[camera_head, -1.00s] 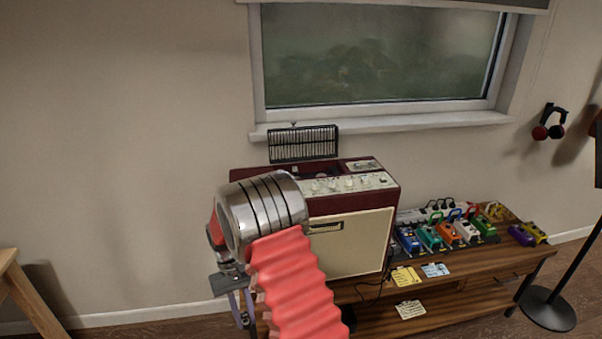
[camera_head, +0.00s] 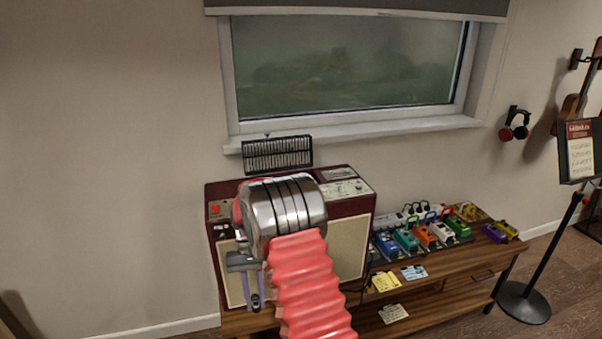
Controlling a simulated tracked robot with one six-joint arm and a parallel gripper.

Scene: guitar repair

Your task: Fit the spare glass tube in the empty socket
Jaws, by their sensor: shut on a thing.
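My gripper (camera_head: 252,288) hangs low on the left of my arm, in front of the left part of the dark red amplifier (camera_head: 361,205). It points down and its narrow fingers are close together. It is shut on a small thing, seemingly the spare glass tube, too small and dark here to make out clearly. My metal wrist drum and red ribbed sleeve cover the middle of the amplifier and much of its top. The empty socket cannot be seen.
A black slotted grille (camera_head: 278,154) stands upright behind the amplifier, below the window. Several coloured pedals (camera_head: 425,235) and paper tags (camera_head: 386,282) lie on the wooden bench (camera_head: 460,267) at right. A music stand (camera_head: 540,262) is farther right. The wall at left is clear.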

